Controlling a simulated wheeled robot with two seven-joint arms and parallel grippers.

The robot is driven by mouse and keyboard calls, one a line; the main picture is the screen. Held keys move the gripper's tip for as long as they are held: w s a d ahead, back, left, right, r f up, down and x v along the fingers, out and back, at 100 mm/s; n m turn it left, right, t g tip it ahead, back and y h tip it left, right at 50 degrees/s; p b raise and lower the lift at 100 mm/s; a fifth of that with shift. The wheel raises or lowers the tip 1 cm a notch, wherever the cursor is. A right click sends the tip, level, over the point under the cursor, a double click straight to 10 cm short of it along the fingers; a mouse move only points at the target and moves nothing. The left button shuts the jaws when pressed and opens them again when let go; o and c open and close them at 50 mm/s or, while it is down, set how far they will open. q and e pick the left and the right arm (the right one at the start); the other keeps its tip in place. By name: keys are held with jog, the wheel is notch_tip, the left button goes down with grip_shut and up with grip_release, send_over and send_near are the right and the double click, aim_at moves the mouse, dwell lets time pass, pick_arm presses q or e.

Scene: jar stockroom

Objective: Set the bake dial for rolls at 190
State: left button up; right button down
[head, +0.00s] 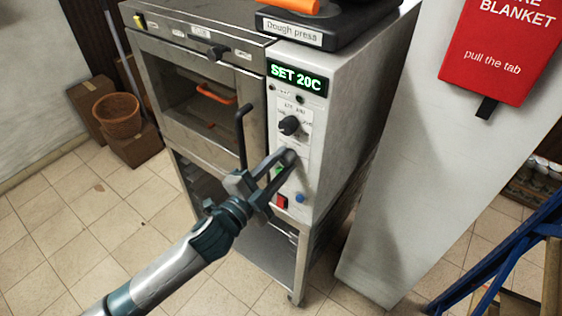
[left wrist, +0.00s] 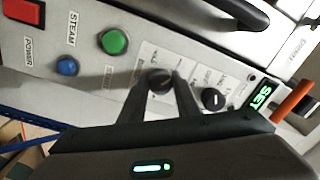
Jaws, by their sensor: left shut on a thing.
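The oven's control panel carries two dark dials, one above the other. The display (head: 296,78) at its top reads "SET 20C". The upper dial (head: 289,125) is free and shows a white pointer line in the left wrist view (left wrist: 212,99). My left gripper (head: 279,162) is shut on the lower dial (left wrist: 160,80), with one finger on each side of it. The fingers hide part of this dial, and its pointer cannot be made out. The small print around the dials is too blurred to tell which is for baking. My right gripper is not in view.
A green button (left wrist: 113,41), blue button (left wrist: 67,66) and red power switch (left wrist: 22,12) sit below the dials. The oven door handle (head: 241,133) stands out close left of my gripper. A dough press (head: 330,22) stands on top. A pale panel with a red fire-blanket box (head: 500,45) is at right.

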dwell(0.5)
pick_arm(q)
jog(key=o, duration=1)
jog(key=shift+o, duration=0.2)
jog(key=shift+s+a, duration=0.1)
jog(key=shift+s+a+f+b, duration=0.15)
jog(key=shift+s+a+b, duration=0.15)
jog(key=shift+s, duration=0.1)
jog(key=b+v, duration=0.5)
jog(key=v, duration=1.1)
